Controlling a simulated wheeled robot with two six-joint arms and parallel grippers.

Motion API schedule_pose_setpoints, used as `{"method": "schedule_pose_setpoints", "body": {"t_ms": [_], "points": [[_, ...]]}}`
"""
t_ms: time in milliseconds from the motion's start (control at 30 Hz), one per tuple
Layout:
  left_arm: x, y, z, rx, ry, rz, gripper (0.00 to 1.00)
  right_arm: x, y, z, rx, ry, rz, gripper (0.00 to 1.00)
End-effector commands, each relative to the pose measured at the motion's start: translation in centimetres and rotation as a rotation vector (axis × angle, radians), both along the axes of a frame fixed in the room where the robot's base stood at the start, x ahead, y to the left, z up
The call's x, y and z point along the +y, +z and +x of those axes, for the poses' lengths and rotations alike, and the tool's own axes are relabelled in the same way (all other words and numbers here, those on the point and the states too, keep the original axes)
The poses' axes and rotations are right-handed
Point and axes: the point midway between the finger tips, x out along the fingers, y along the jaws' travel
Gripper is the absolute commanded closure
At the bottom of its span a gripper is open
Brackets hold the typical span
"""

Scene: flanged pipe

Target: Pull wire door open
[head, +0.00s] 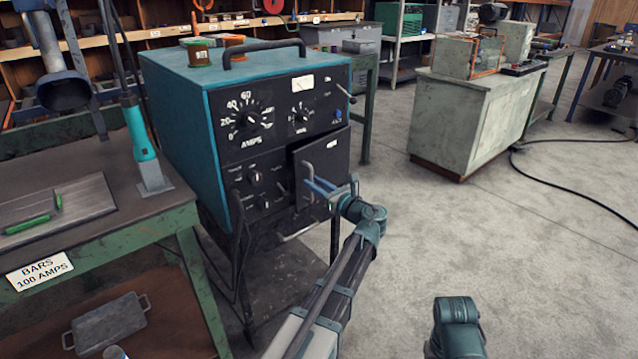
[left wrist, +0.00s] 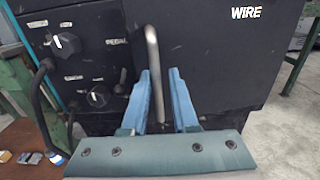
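The wire door (head: 326,152) is a dark panel at the lower right front of the teal welding machine (head: 180,115). Its edge seems to stand slightly out from the front. In the left wrist view the door (left wrist: 225,60) fills the right side and bears the word WIRE. A bent grey metal handle (left wrist: 152,50) runs down at the door's left side. My left gripper (head: 312,184) is in front of the door. In the left wrist view its blue fingers (left wrist: 166,80) stand apart, with the handle beside the left finger; contact is unclear. My right gripper is out of view.
A green workbench (head: 150,220) with a torch (head: 143,145) stands left of the machine. Knobs and a cable loop (left wrist: 45,100) are left of the door. A grey-green cabinet (head: 465,120) stands at the back right.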

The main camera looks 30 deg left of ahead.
Motion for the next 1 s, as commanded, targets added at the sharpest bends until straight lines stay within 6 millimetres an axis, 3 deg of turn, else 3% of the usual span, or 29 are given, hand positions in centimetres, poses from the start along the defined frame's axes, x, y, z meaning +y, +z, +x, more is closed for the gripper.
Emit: {"method": "schedule_pose_setpoints", "body": {"t_ms": [467,1000], "points": [[1.0,0.0,-0.3,0.0,-0.015,0.0,0.73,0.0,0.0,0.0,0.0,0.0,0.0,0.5],[-1.9,0.0,-2.0,0.0,-0.014,0.0,0.73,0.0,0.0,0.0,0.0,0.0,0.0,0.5]]}}
